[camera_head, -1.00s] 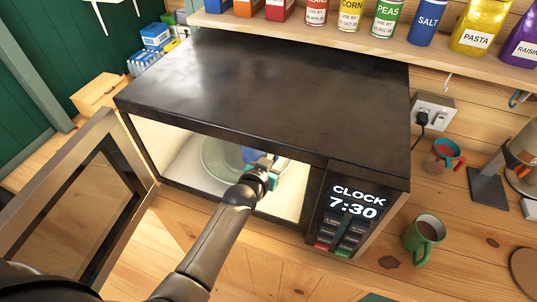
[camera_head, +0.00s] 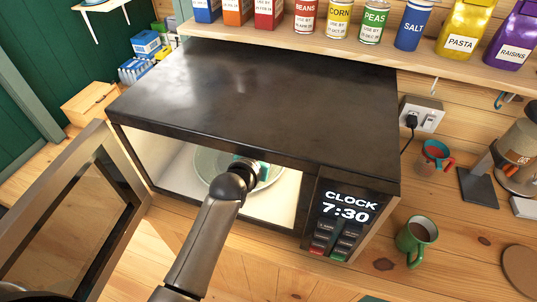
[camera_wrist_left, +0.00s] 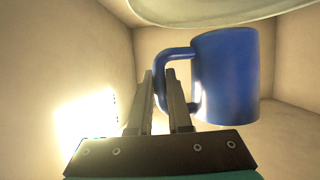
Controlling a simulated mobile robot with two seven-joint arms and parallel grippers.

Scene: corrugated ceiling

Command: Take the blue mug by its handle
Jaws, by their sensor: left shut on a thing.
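The blue mug (camera_wrist_left: 228,80) is inside the microwave, with its handle on the left side in the left wrist view. My left gripper (camera_wrist_left: 163,82) has its two fingers at the handle and is shut on it. In the head view, my left arm reaches through the open front of the microwave (camera_head: 260,100). There the mug is hidden behind my wrist and the microwave's top edge.
The microwave door (camera_head: 75,225) stands open at the left. A round glass plate (camera_head: 208,165) is inside. A shelf of packets (camera_head: 300,48) runs above.

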